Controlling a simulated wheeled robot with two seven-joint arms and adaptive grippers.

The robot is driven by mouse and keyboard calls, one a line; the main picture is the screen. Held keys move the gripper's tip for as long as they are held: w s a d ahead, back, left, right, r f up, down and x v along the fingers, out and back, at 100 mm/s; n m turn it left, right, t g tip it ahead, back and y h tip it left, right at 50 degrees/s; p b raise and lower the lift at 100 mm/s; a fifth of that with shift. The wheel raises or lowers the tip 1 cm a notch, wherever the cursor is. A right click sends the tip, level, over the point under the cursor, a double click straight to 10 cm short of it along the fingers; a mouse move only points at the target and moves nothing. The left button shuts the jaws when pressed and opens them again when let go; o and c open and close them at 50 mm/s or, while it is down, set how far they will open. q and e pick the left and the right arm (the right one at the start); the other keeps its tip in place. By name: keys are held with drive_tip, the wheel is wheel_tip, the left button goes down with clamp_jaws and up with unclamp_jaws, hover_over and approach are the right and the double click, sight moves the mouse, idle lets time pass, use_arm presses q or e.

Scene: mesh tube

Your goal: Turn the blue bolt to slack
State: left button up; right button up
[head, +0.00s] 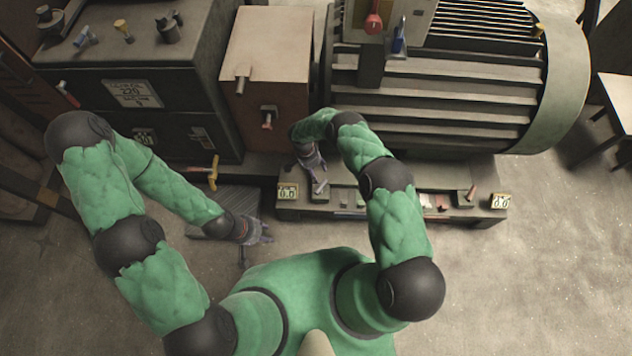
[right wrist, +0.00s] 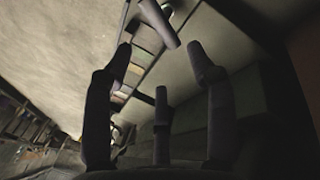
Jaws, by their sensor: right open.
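A blue bolt or lever (head: 399,38) stands upright at the front of the large ribbed motor, right of a red one. My right gripper (head: 317,182) is low at the left end of the bench before the motor, well below and left of the blue bolt. In the right wrist view its fingers (right wrist: 160,75) are spread and empty. A dark rod (right wrist: 158,22) lies beyond the fingertips there; I cannot tell what it is. My left gripper (head: 262,234) hangs over the floor near a grey grate, apart from the bolt; its opening is too small to judge.
The red lever (head: 373,22) is close beside the blue bolt. The ribbed motor (head: 440,100) fills the back right. A brown box (head: 268,45) and a dark cabinet (head: 150,95) stand left of it. The low bench (head: 440,213) bears small parts and number plates.

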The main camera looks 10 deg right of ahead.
sight(322, 185)
drive_tip(key=b+x, duration=0.3)
drive_tip(key=x, duration=0.6)
drive_tip(key=shift+f, duration=0.2)
clamp_jaws()
